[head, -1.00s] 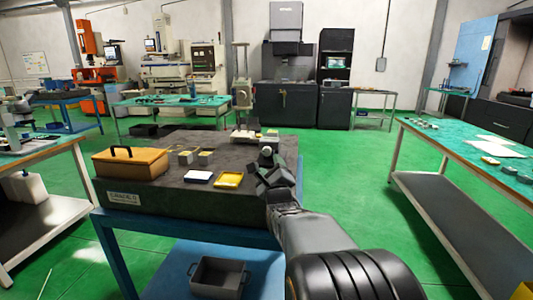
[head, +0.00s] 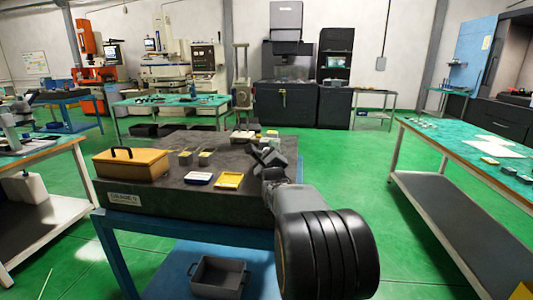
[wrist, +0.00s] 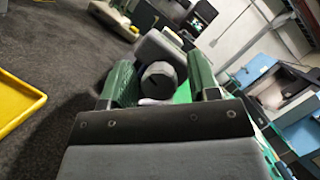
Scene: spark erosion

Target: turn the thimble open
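A dark grey round knob, which looks like the thimble (wrist: 158,80), faces the wrist camera end-on with a dark mark on it. It sits between the two green-sided fingers of my gripper (wrist: 160,84). The fingers stand apart, with a narrow gap at the right; contact at the left is unclear. A grey body (wrist: 158,45) shows beyond the thimble. In the head view my gripper (head: 268,155) is over the right back part of the dark surface plate (head: 150,198); the thimble cannot be made out there.
On the plate are an orange case (head: 130,166), a white-and-blue tray (head: 199,178), a yellow tray (head: 229,180) and small blocks (head: 204,157). A tall gauge stand (head: 242,90) rises at the back. A bench (head: 470,150) stands at right, with open green floor between.

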